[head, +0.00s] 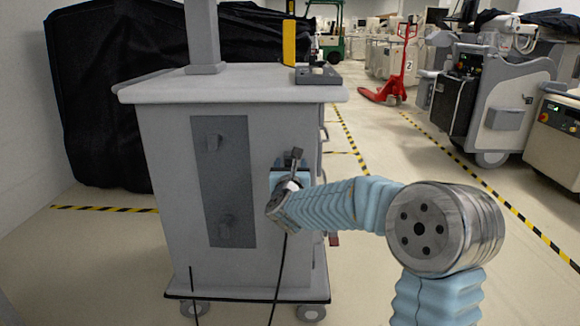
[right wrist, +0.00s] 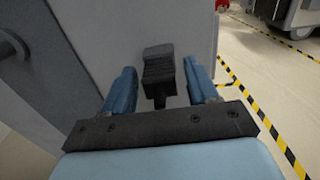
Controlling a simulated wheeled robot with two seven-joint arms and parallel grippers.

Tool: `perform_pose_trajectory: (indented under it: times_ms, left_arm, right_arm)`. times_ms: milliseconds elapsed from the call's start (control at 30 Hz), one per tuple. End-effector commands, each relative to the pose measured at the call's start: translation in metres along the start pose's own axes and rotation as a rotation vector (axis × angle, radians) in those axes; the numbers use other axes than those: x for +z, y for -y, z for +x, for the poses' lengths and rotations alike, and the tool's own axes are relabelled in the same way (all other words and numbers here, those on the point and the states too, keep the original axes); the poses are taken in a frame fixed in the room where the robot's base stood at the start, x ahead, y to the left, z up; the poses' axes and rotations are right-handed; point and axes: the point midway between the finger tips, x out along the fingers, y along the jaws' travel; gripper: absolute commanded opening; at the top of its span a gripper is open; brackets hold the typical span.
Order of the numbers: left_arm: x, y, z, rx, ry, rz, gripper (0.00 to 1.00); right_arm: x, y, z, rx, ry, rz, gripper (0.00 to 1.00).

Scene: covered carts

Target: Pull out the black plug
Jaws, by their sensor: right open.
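The black plug (right wrist: 158,66) is at the side of the grey cart (head: 160,150), with a cord running down from it. In the head view the plug (head: 296,154) shows just above my right gripper (head: 290,172), and the black cable (head: 279,268) hangs down the cart's front. My right gripper is open. Its two blue fingers stand on either side of the plug in the right wrist view, with visible gaps on both sides. The gripper hides part of the plug and the cart face behind it in the head view. My left gripper is not in view.
The cart has a dark grey panel (head: 222,182) and wheels. A black-covered object (head: 110,100) stands behind it at left. A red pallet jack (head: 397,70) and other machines (head: 493,108) stand at back right. Open floor with yellow-black tape lies right of the cart.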

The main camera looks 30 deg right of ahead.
Motion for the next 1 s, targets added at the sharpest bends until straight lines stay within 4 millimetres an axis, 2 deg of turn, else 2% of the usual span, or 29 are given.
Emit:
perform_pose_trajectory:
  times_ms: [133, 467, 833, 1000]
  left_arm:
    - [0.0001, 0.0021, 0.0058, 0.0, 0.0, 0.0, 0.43]
    - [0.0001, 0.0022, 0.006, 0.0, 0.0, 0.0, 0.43]
    - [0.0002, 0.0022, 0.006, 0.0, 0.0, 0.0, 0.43]
    - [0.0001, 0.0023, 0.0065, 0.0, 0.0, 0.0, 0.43]
  right_arm:
    - [-0.0015, 0.0, -0.0001, 0.0, 0.0, 0.001, 0.58]
    - [0.0002, 0.0001, -0.0001, 0.0, 0.0, 0.0, 0.58]
    - [0.0001, 0.0001, 0.0, 0.0, 0.0, 0.0, 0.02]
    - [0.0001, 0.0001, -0.0004, 0.0, 0.001, 0.001, 0.0]
